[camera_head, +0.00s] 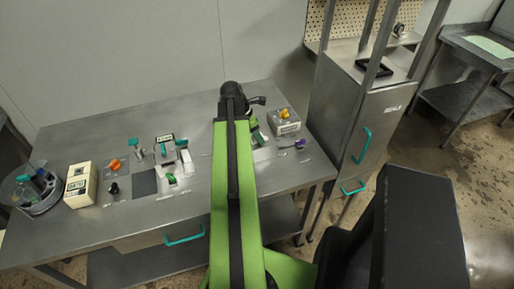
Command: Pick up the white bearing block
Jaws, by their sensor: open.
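I cannot tell for sure which thing is the white bearing block. A small white piece (186,160) stands near the middle of the steel table (115,225), beside a grey fixture with a teal top. My gripper (256,101) is at the far end of my green arm, above the back right of the table. It is open, and nothing shows held in it. My arm hides a strip of the table beneath it.
A cream box (80,186) and a round clear-walled container (38,193) stand at the left. A pale box with a yellow knob (284,121) is right of my gripper. A tall steel cabinet (362,115) stands beyond the table's right edge.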

